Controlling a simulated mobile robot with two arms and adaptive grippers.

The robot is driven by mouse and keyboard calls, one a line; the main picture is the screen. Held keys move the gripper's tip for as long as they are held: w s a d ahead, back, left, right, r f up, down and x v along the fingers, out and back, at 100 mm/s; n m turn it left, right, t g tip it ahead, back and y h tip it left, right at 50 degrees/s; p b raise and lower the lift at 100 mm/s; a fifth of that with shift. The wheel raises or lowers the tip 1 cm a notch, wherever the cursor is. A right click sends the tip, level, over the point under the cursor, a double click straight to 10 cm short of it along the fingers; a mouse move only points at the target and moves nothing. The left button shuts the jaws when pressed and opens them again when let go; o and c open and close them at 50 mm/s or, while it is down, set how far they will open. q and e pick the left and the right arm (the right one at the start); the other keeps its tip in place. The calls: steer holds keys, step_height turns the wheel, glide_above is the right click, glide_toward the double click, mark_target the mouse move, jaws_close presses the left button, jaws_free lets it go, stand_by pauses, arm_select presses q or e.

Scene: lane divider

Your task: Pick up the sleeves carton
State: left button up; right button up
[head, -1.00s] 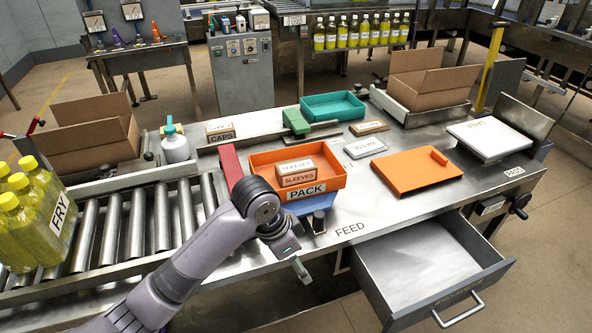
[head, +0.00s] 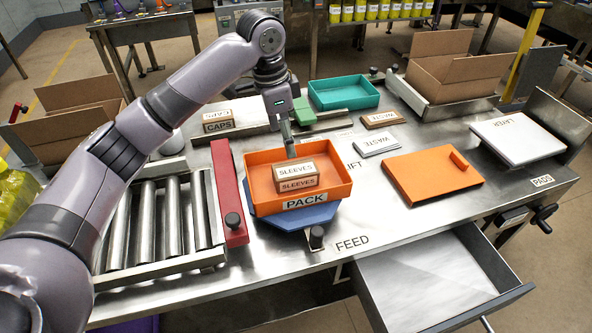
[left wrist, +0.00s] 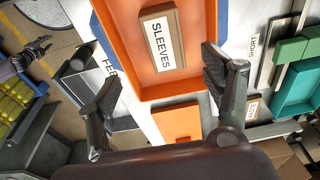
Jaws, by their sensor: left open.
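The sleeves carton (head: 296,178) is a small brown box with a white SLEEVES label on its top. It sits inside the orange PACK tray (head: 258,194). In the left wrist view the carton (left wrist: 162,42) lies beyond my fingertips, inside the tray (left wrist: 185,84). My left gripper (head: 289,146) points down over the tray, just behind and above the carton in the head view. In the left wrist view my left gripper (left wrist: 160,75) has its fingers wide apart with nothing between them. My right gripper is not in view.
A red block (head: 229,192) stands left of the tray. An orange lid (head: 432,174) lies to the right. A teal tray (head: 343,94), a green block (head: 302,113) and the CAPS carton (head: 218,121) are behind. An open drawer (head: 440,285) juts out in front.

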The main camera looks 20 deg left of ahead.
arm_select(q)
glide_above(295, 169)
steer(key=s+a, duration=0.1)
steer(key=f, duration=0.4)
steer(key=shift+s+a+p, duration=0.1)
steer(key=shift+a+p, duration=0.1)
steer(key=shift+p, duration=0.1)
steer(key=shift+w+d+f, duration=0.1)
steer(key=shift+w+f, duration=0.05)
steer(key=shift+f, duration=0.35)
steer(key=shift+w+f, duration=0.15)
steer(key=shift+f, duration=0.3)
steer(key=shift+d+f+p, duration=0.15)
steer(key=shift+f+p, duration=0.15)
steer(key=shift+f, duration=0.55)
steer(key=shift+d+f, duration=0.1)
steer(key=shift+f, duration=0.25)
steer(key=f, duration=0.1)
steer(key=f+p, duration=0.1)
steer(key=f, duration=0.1)
steer(key=shift+w+d+f+p, duration=0.3)
steer(key=shift+w+d, duration=0.05)
steer(key=shift+w, duration=0.05)
steer(key=shift+f, duration=0.3)
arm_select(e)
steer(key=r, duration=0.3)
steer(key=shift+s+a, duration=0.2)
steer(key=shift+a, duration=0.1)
